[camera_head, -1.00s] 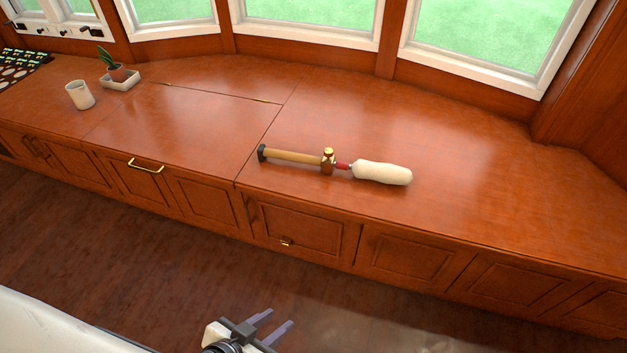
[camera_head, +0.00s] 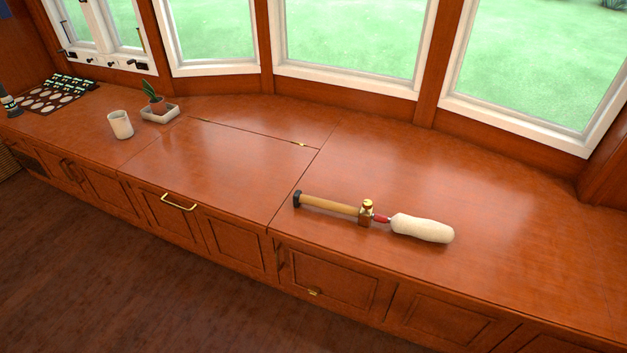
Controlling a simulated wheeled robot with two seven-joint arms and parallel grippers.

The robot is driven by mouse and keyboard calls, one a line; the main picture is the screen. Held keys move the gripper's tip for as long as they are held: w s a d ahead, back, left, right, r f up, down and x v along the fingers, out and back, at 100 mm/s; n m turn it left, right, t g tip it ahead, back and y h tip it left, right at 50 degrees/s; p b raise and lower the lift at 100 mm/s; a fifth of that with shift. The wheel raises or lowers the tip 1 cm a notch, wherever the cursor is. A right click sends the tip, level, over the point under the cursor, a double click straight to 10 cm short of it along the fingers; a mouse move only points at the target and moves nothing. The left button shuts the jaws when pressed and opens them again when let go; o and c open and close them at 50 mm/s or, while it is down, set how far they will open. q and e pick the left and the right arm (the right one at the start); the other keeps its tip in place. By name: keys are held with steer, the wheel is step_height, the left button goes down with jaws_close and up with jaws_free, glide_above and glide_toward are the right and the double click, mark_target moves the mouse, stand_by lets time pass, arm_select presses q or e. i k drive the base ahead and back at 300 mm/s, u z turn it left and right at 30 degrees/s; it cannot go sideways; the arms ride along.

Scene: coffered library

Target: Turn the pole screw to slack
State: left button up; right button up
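The pole (camera_head: 330,206) lies on the wooden window-seat top, right of the seam of the hinged lid. It has a tan wooden shaft with a black cap at its left end. A brass screw (camera_head: 368,204) with a round knob stands up from a brass collar near the shaft's right end. A short red piece joins on there, followed by a fat cream-coloured roller-like head (camera_head: 422,228). Whether the screw is tight or slack cannot be told. Neither gripper shows in the head view now.
A white cup (camera_head: 120,124) and a potted plant in a white tray (camera_head: 159,112) stand at the left. A dark board with pale discs (camera_head: 57,93) lies farther left. A hinged lid (camera_head: 215,160) with a brass handle (camera_head: 178,203) is closed. The top right of the pole is clear.

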mark_target(367, 204)
steer(key=u, duration=0.15)
steer(key=i, duration=1.15)
steer(key=z, duration=0.45)
